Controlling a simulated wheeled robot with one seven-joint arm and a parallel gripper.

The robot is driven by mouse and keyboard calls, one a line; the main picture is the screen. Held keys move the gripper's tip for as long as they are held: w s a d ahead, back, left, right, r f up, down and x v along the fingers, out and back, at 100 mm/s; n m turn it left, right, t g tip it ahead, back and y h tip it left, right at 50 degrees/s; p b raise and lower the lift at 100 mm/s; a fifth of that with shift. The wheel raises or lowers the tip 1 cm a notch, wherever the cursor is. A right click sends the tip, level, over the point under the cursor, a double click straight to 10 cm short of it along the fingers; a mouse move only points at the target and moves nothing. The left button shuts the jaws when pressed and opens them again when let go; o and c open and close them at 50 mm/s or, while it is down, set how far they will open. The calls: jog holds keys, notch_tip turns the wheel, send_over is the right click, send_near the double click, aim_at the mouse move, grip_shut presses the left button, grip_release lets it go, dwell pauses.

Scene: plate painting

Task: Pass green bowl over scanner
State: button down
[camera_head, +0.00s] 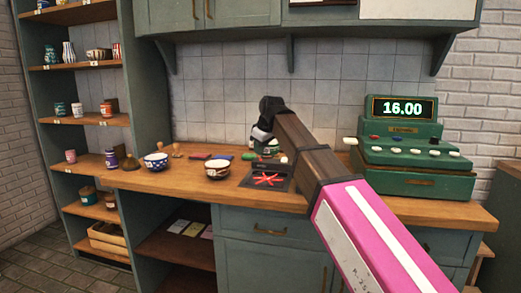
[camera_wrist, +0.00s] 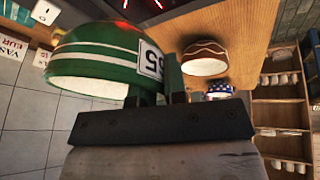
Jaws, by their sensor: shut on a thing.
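The green bowl (camera_wrist: 95,62), with white stripes and a "55" tag, is in my gripper (camera_wrist: 165,92) in the wrist view. The fingers are shut on its rim beside the tag. In the head view, the green bowl (camera_head: 272,146) shows only in part behind my arm. The scanner (camera_head: 267,178) is a dark square plate with red glowing lines on the counter. The bowl is behind the scanner in this view, and I cannot tell its exact height. Red lines of the scanner also show at the top of the wrist view.
A brown-and-white bowl (camera_head: 217,168) stands just left of the scanner, and a blue patterned bowl (camera_head: 156,161) farther left. The green cash register (camera_head: 410,160) reads 16.00 at right. Shelves (camera_head: 85,120) with pottery stand at far left. The wooden counter's front left is clear.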

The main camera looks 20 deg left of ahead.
jog(key=shift+r, duration=2.35)
